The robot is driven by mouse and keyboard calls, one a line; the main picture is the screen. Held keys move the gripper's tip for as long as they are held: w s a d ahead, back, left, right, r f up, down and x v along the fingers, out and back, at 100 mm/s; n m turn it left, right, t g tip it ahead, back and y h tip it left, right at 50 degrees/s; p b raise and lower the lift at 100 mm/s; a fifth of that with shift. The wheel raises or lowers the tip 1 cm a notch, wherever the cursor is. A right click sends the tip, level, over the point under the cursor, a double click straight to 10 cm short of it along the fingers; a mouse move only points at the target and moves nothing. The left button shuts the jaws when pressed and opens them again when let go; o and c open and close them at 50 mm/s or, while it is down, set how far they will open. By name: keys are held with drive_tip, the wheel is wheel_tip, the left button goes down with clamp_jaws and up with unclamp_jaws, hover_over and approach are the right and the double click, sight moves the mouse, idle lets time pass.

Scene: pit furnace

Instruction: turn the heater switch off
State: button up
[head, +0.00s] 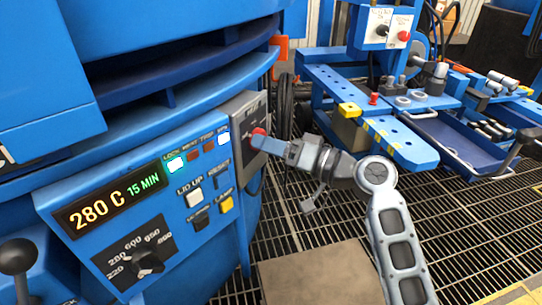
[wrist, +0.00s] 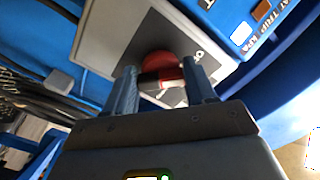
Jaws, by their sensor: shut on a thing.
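The heater switch (head: 258,132) is a red knob on the face of a grey box (head: 236,112) at the right end of the blue furnace panel. In the wrist view the red knob (wrist: 160,66) sits on a dark plate with a white mark beside it, only partly readable. My gripper (head: 262,146) reaches it from the right. In the wrist view its two fingers (wrist: 160,78) stand on either side of the knob, shut on it. The fingers hide part of the knob, and I cannot tell which setting it points to.
A blue workbench (head: 370,120) stands to the right, near my arm. Dark floor grating (head: 480,220) lies below.

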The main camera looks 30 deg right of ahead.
drive_tip(key=shift+n+b, duration=0.35)
drive_tip(key=shift+n, duration=0.15)
drive_tip(key=o, duration=1)
drive_tip(key=shift+o, duration=0.2)
drive_tip(key=p+v, duration=0.1)
drive_tip(key=v, duration=0.6)
drive_tip(key=shift+s+d+p, duration=0.25)
drive_tip(key=shift+s+p, duration=0.05)
